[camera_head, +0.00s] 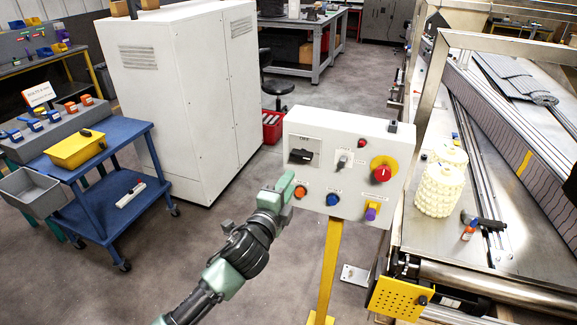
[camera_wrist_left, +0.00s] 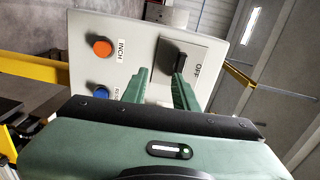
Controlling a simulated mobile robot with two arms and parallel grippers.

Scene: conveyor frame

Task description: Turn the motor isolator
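In the head view the isolator handle (camera_head: 300,156) lies roughly horizontal. In the left wrist view the isolator (camera_wrist_left: 181,58) has the word OFF beside it. My left gripper (camera_head: 287,185) is just below and left of the isolator, near the orange button (camera_head: 300,192). In the left wrist view its two green fingers (camera_wrist_left: 161,80) are apart with nothing between them. One fingertip overlaps the handle in the picture; I cannot tell whether they touch.
The box also carries a blue button (camera_head: 332,199), a red knob on yellow (camera_head: 382,173), a small selector (camera_head: 344,160) and a purple-and-orange control (camera_head: 371,211). A yellow post (camera_head: 329,265) holds the box. The conveyor (camera_head: 500,180) stands close on the right.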

